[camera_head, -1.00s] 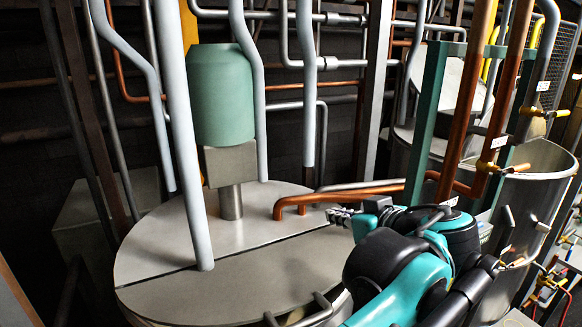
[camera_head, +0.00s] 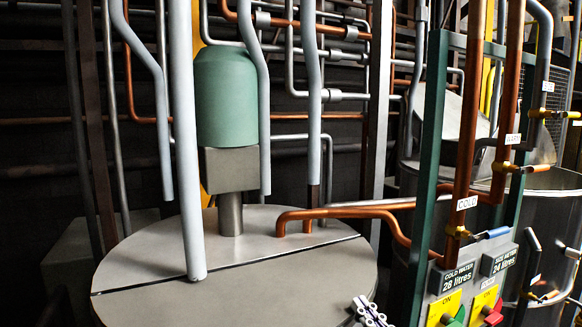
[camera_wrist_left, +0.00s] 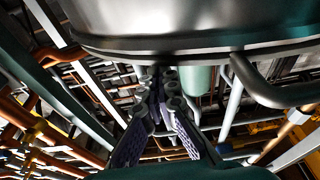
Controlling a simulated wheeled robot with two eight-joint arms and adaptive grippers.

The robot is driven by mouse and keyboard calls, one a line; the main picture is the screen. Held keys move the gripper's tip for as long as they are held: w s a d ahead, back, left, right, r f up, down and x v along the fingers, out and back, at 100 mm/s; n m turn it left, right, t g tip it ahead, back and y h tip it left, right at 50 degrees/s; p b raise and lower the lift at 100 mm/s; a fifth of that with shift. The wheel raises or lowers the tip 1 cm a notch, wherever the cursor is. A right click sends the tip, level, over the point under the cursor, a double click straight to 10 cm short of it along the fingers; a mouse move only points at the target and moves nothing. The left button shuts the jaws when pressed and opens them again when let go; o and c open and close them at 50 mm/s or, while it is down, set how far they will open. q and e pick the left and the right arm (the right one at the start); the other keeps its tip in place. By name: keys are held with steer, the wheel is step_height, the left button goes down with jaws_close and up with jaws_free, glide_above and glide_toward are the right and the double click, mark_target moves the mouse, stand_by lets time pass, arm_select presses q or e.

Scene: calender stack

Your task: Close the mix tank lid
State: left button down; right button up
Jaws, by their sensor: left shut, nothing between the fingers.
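The mix tank lid (camera_head: 250,285) is a grey metal half-disc at the front of the tank's round top. It lies flat, level with the fixed back half (camera_head: 165,235), with a thin dark seam between them. My left gripper (camera_head: 370,312) shows at the bottom of the head view, by the lid's right front edge. Its fingers also show in the left wrist view (camera_wrist_left: 163,85), together and empty, just under the tank's rim (camera_wrist_left: 190,45). A bent handle (camera_wrist_left: 275,92) is to their right there. The handle is out of the head view. My right gripper is not in view.
A green motor (camera_head: 226,100) stands on the back half. A grey vertical pipe (camera_head: 186,140) ends at the seam. Copper pipes (camera_head: 350,213), a green post (camera_head: 428,150) and a control panel (camera_head: 470,285) crowd the right. A second tank (camera_head: 545,205) stands behind them.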

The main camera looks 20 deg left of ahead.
arm_select(q)
steer(key=shift+s+f, duration=0.1)
steer(key=shift+f, duration=0.4)
